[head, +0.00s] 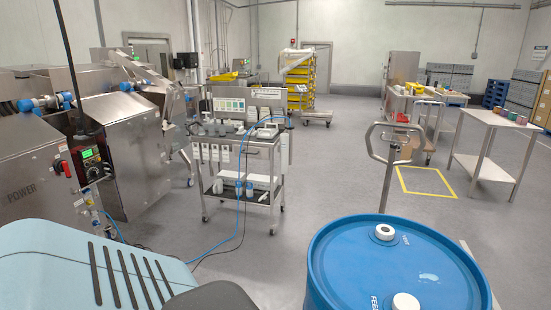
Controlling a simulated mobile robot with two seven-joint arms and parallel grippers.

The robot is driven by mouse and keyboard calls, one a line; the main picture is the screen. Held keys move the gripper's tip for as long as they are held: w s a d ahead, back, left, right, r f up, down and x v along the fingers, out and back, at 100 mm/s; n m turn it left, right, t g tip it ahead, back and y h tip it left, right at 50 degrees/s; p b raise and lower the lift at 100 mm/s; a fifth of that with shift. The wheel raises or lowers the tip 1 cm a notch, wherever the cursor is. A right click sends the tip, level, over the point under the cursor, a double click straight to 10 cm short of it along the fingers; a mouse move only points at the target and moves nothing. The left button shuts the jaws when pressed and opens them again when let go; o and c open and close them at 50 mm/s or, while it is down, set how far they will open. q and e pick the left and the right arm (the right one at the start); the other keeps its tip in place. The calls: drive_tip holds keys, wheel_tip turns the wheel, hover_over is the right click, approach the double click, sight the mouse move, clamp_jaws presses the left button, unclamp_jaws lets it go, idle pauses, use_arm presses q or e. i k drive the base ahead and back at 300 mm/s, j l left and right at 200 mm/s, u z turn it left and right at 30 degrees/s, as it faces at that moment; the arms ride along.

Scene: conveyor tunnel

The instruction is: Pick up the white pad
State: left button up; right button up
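I cannot pick out a white pad for certain. A steel cart (237,147) stands in the middle distance, left of centre. Its top holds small grey-white containers (217,127) and a pale device (265,133), all too small to tell in detail. A flat white item (259,181) lies on its lower shelf, beside small bottles. Neither of my grippers is in view, so I cannot tell whether they are open or shut.
A blue drum (345,262) stands close at the bottom right. Steel machines with a control box (91,156) fill the left side. A blue hose (240,205) crosses the floor. A steel table (492,118) stands at right.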

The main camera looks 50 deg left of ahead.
sight(242, 131)
drive_tip(key=u, duration=2)
drive_tip(key=z, duration=1)
drive_tip(key=k+j, duration=0.1)
drive_tip(key=j, duration=0.4)
drive_tip(key=k+j, duration=0.1)
drive_tip(key=j, duration=1.3)
drive_tip(key=k+u, duration=0.05)
